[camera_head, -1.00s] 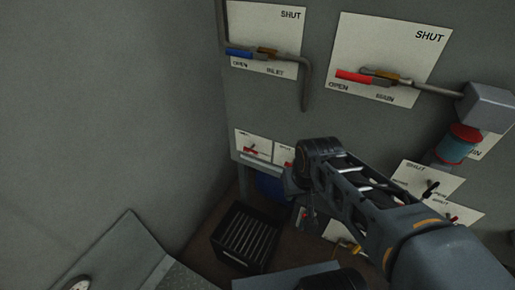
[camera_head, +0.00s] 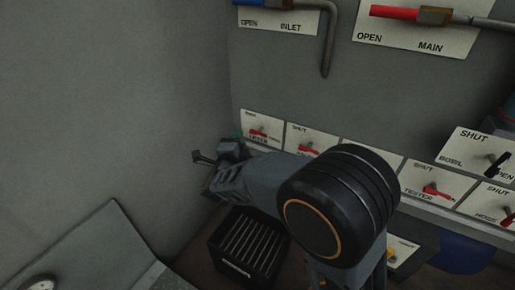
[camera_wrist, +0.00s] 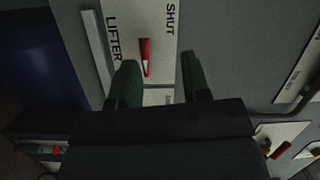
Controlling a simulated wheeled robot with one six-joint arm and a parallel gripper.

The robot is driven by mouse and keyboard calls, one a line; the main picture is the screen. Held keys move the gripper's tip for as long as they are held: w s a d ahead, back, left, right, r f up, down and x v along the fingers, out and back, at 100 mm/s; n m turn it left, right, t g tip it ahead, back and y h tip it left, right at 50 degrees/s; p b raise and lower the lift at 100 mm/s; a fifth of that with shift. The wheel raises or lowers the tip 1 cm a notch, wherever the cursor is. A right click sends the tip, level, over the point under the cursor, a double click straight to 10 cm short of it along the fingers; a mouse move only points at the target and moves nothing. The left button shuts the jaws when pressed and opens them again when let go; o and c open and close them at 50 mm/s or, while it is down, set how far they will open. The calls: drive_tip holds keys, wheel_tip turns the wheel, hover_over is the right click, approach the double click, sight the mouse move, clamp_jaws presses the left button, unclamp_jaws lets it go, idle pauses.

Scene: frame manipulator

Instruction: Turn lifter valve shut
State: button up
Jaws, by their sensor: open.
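The lifter valve's red handle (camera_head: 259,132) is on the leftmost white plate (camera_head: 275,143) of the low row, partly behind my gripper. In the wrist view the red handle (camera_wrist: 145,57) lies across the plate, parallel to the words SHUT and LIFTER on its two sides, not pointing at SHUT. My gripper (camera_head: 218,146) is just left of this plate. In the wrist view its two dark green fingers (camera_wrist: 158,70) are open and empty. The handle appears between them, nearer the left finger. Whether they touch it cannot be told.
More low plates with red handles, including the tester valve (camera_head: 435,191), run to the right. The inlet plate (camera_head: 278,18) and main plate (camera_head: 415,28) are above. A black ribbed crate (camera_head: 248,243) stands below my arm. A plain wall is close on the left.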

sight(258, 133)
drive_tip(key=s+f+m+h+b, duration=0.3)
drive_tip(key=s+f+m+h, duration=0.1)
drive_tip(key=f+m+h, duration=0.15)
drive_tip(key=shift+h, duration=0.25)
drive_tip(key=b+x, duration=0.1)
drive_tip(key=x, duration=0.5)
drive_tip(key=b+x, duration=0.1)
drive_tip(key=x, duration=0.6)
drive_tip(key=shift+w+a+r, duration=0.2)
drive_tip(key=shift+r, duration=0.05)
drive_tip(key=shift+c, duration=0.4)
clamp_jaws()
